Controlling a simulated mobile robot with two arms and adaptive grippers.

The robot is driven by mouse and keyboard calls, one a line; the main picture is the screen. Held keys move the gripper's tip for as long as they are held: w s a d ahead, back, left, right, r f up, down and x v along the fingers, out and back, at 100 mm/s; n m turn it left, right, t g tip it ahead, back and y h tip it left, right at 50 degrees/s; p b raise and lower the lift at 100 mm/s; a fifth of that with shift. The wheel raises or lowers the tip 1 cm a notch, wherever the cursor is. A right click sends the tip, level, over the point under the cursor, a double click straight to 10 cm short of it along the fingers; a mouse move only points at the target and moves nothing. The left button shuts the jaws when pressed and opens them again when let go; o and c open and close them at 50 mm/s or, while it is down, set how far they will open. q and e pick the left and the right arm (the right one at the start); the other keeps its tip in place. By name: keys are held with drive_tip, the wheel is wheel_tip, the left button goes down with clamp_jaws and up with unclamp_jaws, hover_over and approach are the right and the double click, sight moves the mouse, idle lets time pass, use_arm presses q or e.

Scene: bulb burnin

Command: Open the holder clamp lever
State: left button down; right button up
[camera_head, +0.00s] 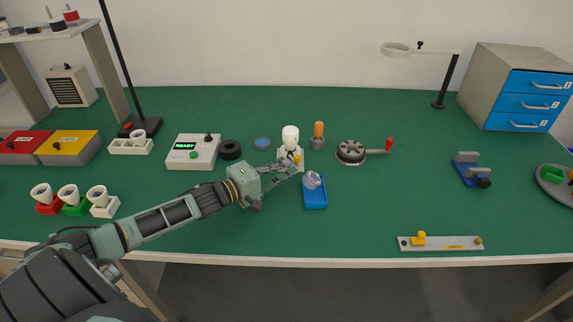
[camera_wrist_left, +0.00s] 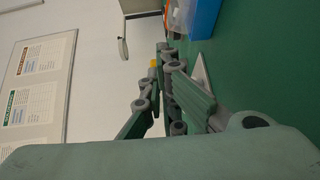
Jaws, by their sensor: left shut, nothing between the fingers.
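The holder (camera_head: 284,154) is a small pale block on the green table, with a white bulb (camera_head: 290,133) standing upright in it. The clamp lever shows as an orange-yellow tip (camera_head: 297,158) at the holder's front right. My left gripper (camera_head: 296,166) is shut and empty, with its fingertips right by the lever in the head view. In the left wrist view the yellow tip (camera_wrist_left: 153,64) shows just past the fingers, which partly hide it. I cannot tell whether they touch it. My right gripper is in neither view.
A blue tray (camera_head: 316,203) with a clear round item (camera_head: 312,179) stands close right of the gripper. An orange-handled tool (camera_head: 318,131) stands behind. A tester reading READY (camera_head: 190,158) and a black ring (camera_head: 230,150) are left.

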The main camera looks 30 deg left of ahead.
use_arm(q)
drive_tip(key=shift+w+d, duration=0.25)
drive_tip(key=shift+w, duration=0.4)
drive_tip(key=p, duration=0.1)
drive_tip(key=n+y+p, duration=0.1)
drive_tip(key=p, duration=0.1)
drive_tip(key=shift+w+d+r+t+y, duration=0.2)
drive_tip(key=shift+d+r+t+y, duration=0.1)
drive_tip(key=shift+d, duration=0.1)
drive_tip(key=shift+d+f+n, duration=0.15)
drive_tip(key=shift+n, duration=0.15)
drive_tip(key=shift+w+d+f, duration=0.15)
drive_tip(key=shift+w+f, duration=0.05)
drive_tip(key=shift+w, duration=0.05)
drive_tip(key=shift+s+p, duration=0.15)
drive_tip(key=shift+p, duration=0.15)
